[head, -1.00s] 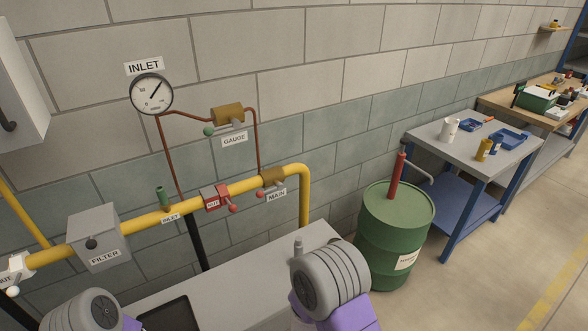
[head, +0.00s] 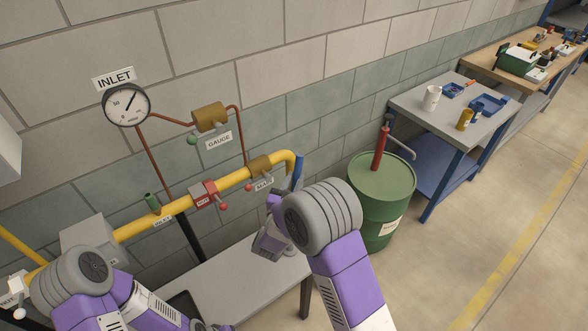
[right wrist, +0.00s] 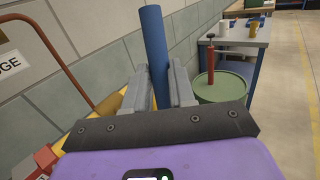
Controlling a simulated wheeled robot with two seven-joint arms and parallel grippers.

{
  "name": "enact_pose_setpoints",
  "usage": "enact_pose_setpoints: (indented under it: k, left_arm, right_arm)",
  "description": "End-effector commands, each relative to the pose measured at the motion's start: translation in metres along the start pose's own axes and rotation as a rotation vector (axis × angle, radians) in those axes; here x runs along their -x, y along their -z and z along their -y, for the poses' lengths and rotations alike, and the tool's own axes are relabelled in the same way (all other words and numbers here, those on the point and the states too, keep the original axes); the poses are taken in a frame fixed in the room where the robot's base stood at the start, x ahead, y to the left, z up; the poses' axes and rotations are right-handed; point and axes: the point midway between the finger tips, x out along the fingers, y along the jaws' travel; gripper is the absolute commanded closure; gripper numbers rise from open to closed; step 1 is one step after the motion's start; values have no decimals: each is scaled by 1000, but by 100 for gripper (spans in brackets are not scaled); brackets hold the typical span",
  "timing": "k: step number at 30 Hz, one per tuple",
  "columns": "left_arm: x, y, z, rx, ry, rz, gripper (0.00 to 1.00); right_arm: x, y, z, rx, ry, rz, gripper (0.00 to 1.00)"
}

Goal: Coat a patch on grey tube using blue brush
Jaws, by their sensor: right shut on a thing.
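A blue rod-like handle (head: 298,171), which I take to be the blue brush, stands nearly upright in my right gripper (head: 277,205). In the right wrist view the blue handle (right wrist: 154,40) sits between the two grey fingers of the right gripper (right wrist: 160,88), which are shut on it. Its bristle end is hidden. The gripper is just in front of the right end of the yellow pipe (head: 133,230). I cannot make out a grey tube. My left arm shows at the bottom left; its fingers are not in view.
A grey bench (head: 235,283) is below the pipe. A red valve (head: 204,194), gauge (head: 126,105) and brass block (head: 210,117) are at the wall. A green drum (head: 375,190) with a red pump (head: 381,148) stands right, before a grey-topped table (head: 445,121).

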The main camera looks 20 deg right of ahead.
Motion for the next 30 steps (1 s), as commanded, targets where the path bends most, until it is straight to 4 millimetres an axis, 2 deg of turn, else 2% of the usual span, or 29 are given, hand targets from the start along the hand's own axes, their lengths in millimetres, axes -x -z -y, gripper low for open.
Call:
enact_pose_setpoints:
  k: [2,5,18,30]
  left_arm:
    - [2,0,-1,0,0,1,35]
    - [-2,0,1,0,0,1,35]
    - [-28,1,11,1,0,1,35]
    - [-29,1,11,0,0,0,35]
  right_arm:
    - [-2,-5,-1,1,3,6,100]
    - [-3,1,-1,3,3,6,100]
    - [-1,44,1,2,3,6,100]
    - [-2,44,-1,1,2,8,100]
